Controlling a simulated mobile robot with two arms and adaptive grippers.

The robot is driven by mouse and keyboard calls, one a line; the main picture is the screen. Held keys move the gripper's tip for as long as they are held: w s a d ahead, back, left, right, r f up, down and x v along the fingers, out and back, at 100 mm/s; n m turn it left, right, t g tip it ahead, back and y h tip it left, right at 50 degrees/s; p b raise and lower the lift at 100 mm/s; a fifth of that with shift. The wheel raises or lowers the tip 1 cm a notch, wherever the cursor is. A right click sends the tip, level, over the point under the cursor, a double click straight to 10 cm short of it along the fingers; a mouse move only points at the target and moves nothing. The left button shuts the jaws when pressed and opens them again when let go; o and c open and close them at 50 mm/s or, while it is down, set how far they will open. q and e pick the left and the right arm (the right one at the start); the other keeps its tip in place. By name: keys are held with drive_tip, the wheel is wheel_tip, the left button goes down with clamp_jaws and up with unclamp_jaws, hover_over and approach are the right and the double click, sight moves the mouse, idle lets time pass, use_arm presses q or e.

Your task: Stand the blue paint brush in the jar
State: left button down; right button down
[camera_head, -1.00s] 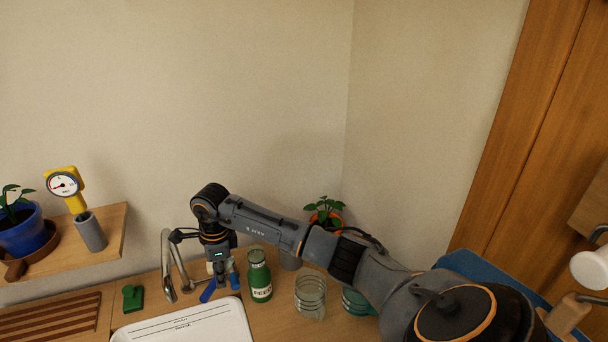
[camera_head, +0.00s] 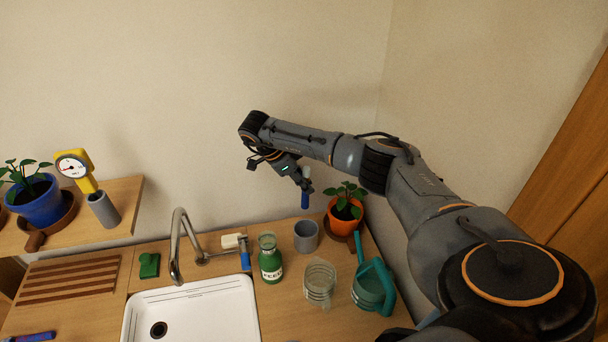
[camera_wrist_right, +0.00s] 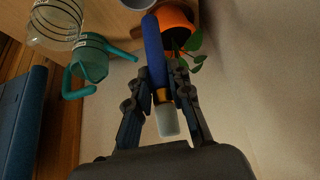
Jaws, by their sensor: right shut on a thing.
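My right gripper (camera_head: 302,183) is shut on the blue paint brush (camera_head: 305,199) and holds it in the air above the back of the counter. The brush is close to upright, with its blue handle down and pale bristles up. In the right wrist view, the brush (camera_wrist_right: 153,50) sits between the fingers, gripped near its brass-coloured band. The clear glass jar (camera_head: 319,284) stands on the counter, lower and nearer than the brush, apart from it. The jar also shows at the upper left of the right wrist view (camera_wrist_right: 52,24). My left gripper is not in view.
A grey cup (camera_head: 306,237) stands below the brush, beside an orange plant pot (camera_head: 343,222). A green bottle (camera_head: 270,262) is left of the jar, and a teal watering can (camera_head: 370,287) right of it. The sink (camera_head: 195,310) and tap (camera_head: 177,245) lie further left.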

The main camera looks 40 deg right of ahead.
sight(305, 205)
drive_tip(key=shift+s+a+f, duration=0.1)
drive_tip(key=shift+s+f, duration=0.25)
drive_tip(key=shift+f, duration=0.1)
drive_tip(key=shift+s+a, duration=0.1)
drive_tip(key=shift+a, duration=0.1)
wheel_tip(305, 205, down, 3)
drive_tip(key=shift+a+r+b, duration=0.1)
drive_tip(key=shift+b, duration=1)
wheel_tip(305, 205, down, 4)
drive_tip(key=b, duration=0.3)
wheel_tip(305, 205, down, 6)
drive_tip(key=b, duration=0.4)
drive_tip(key=shift+b, duration=0.3)
